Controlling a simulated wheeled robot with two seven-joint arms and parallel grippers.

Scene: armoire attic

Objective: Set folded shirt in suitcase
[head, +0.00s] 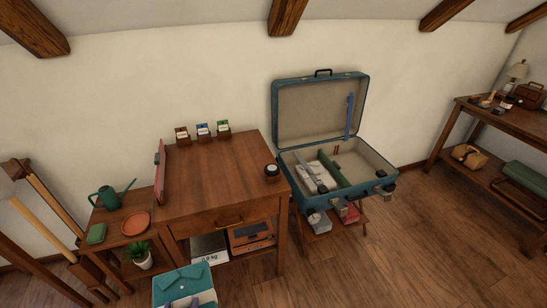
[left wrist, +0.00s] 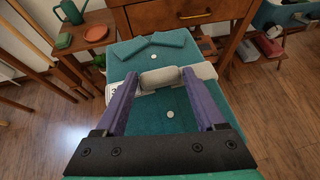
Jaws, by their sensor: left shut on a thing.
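The folded shirt (head: 185,280) is teal with a collar and shows at the bottom of the head view. It fills the middle of the left wrist view (left wrist: 145,115), with pale buttons. My left gripper (left wrist: 160,78) has purple fingers closed on a pale grey rounded part across the shirt, holding it in front of the wooden desk. In the head view only a little of this gripper (head: 182,302) shows at the bottom edge. The teal suitcase (head: 285,159) stands open to the right of the desk, its lid raised. My right gripper is not in view.
A green divider (head: 333,168) runs through the suitcase, with grey and white things left of it; the right part looks mostly clear. The desk (head: 215,165) holds small boxes and a dark jar (head: 271,170). A low side table (head: 120,228) stands left, a workbench (head: 510,122) right.

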